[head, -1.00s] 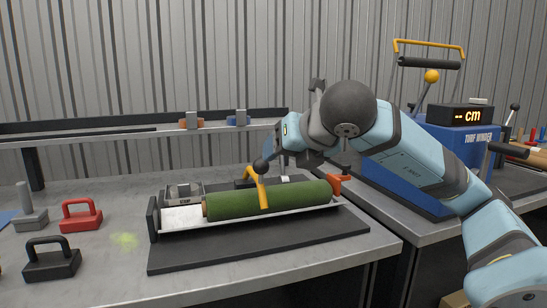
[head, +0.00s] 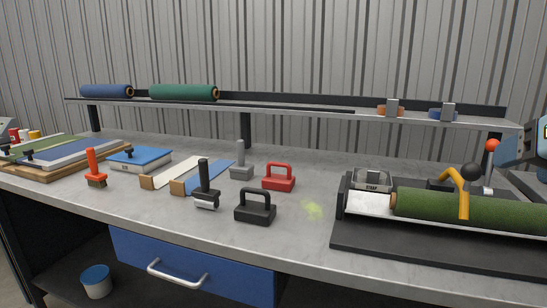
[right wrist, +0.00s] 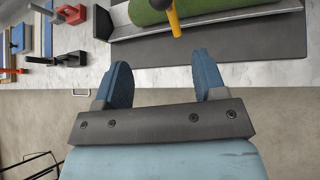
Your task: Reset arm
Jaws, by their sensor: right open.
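My right gripper (right wrist: 165,82) shows in the right wrist view with its two blue fingers wide apart and nothing between them. It is near the front edge of the bench, in front of the cradle with the green turf roll (right wrist: 185,8). In the head view only a light blue piece of my right arm (head: 520,146) shows at the right edge; its fingers cannot be made out there. The green turf roll (head: 460,210) lies in the cradle under a yellow lever (head: 463,200) with a black knob. My left gripper is not in view.
The bench (head: 285,240) holds a black-handled block (head: 255,213), a red-handled block (head: 279,183), a black roller tool (head: 206,190) and a blue box (head: 140,159). A blue roll (head: 105,91) and a green roll (head: 182,92) lie on the shelf.

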